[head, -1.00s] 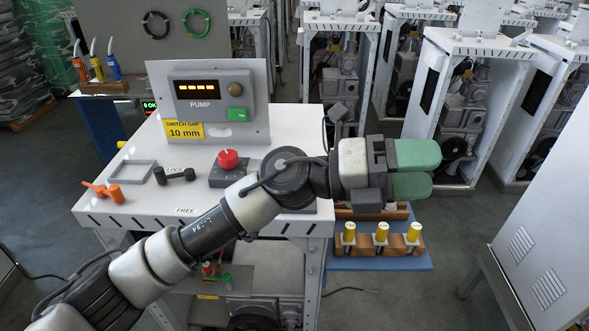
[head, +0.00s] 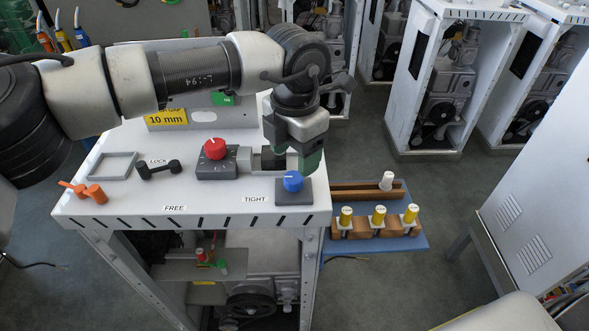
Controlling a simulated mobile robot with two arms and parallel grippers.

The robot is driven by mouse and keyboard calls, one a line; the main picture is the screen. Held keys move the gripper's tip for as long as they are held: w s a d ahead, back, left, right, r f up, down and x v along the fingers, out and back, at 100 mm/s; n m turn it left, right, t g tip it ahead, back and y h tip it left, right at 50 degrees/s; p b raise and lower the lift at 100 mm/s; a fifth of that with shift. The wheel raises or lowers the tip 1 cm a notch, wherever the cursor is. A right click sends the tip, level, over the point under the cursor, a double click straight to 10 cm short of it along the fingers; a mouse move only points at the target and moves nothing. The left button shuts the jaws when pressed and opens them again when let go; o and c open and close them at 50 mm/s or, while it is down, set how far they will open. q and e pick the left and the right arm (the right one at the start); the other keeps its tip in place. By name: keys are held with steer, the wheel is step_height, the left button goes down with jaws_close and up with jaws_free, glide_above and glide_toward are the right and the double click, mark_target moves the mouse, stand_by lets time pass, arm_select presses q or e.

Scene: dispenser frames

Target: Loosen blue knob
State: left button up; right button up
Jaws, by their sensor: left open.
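The blue knob (head: 293,181) sits on a grey square base at the front right corner of the white bench top (head: 130,205), beside the printed word TIGHT. A white line shows on its top. My left gripper (head: 296,163) comes down from above, open, with its green fingertips right behind and above the knob. One finger is near the knob's back right side; whether it touches the knob cannot be told. The other finger is partly hidden. My right gripper is not in view.
A red knob (head: 215,149) on a grey box stands left of my gripper. A black dumbbell-shaped part (head: 160,169), a grey square frame (head: 111,166) and orange parts (head: 95,194) lie further left.

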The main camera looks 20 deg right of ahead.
mark_target(295, 176)
arm_select(q)
step_height(295, 176, down, 5)
steer(key=shift+w+f+p, duration=0.1)
steer(key=shift+f+p, duration=0.05)
steer(key=shift+p, duration=0.9)
steer(key=shift+f, duration=0.55)
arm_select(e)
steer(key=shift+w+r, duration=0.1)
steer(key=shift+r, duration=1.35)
arm_select(q)
steer(key=shift+c, duration=0.2)
